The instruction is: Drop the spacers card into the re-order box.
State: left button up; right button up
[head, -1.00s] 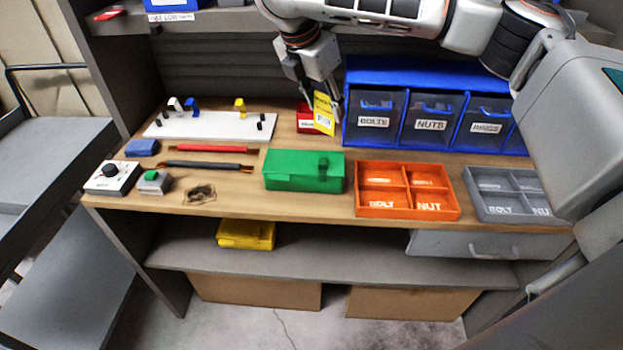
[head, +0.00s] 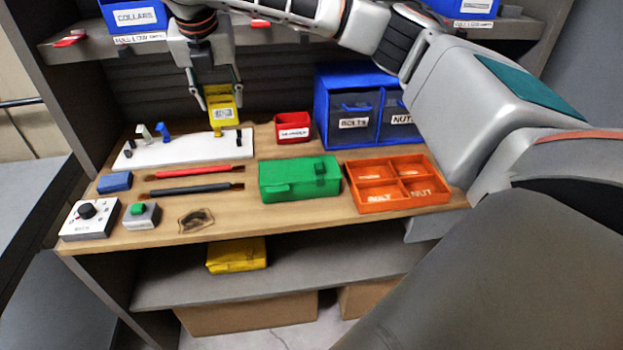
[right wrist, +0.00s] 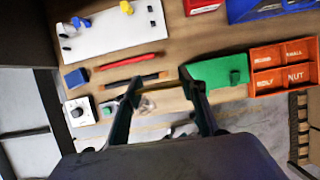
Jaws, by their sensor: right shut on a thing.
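My right gripper (head: 221,96) points down in the head view and is shut on a yellow card (head: 224,115) with a white label too small to read. The card hangs between its fingers, in front of the white board's right part in the picture. An open-topped red box (head: 293,132) with a white label, apparently the re-order box, stands to the right of the card, apart from it. My left gripper is out of view.
A white board (head: 180,150) with small pegs lies at the back left. A blue drawer unit (head: 324,105) stands right of the red box. A green box (head: 290,182) and an orange divided tray (head: 400,203) lie in front. A shelf (head: 262,37) runs above the bench.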

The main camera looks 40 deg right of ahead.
jog(key=shift+w+a, duration=0.15)
notch_tip(320, 180, down, 20)
jog(key=b, duration=0.5)
jog(key=shift+b, duration=0.35)
jog(key=shift+f, duration=0.1)
jog(key=o, duration=0.8)
